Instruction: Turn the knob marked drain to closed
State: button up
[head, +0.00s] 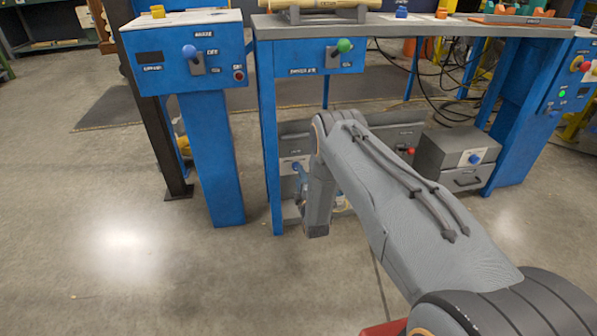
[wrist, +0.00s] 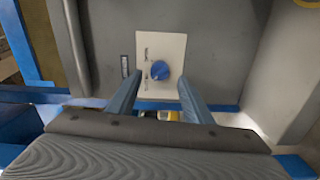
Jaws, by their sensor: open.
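A round blue knob (wrist: 160,69) sits on a white plate (wrist: 170,50) on a grey panel in the wrist view. A small dark label is left of the plate; its lettering and the plate's marks are too small to read. My gripper (wrist: 160,82) is open, its two fingers on either side of the knob's lower area, with a gap to each side and nothing held. I cannot tell how far the fingertips are from the panel.
A blue pedestal box with a blue knob (head: 189,51) stands left. A green knob (head: 344,45) is on the bench front (head: 268,32). A grey box (head: 455,160) with another blue knob is low at right. Bench legs flank the low space. Floor at left is clear.

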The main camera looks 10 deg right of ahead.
jog(key=s+p, duration=0.1)
jog(key=s, duration=0.2)
jog(key=shift+s, duration=0.25)
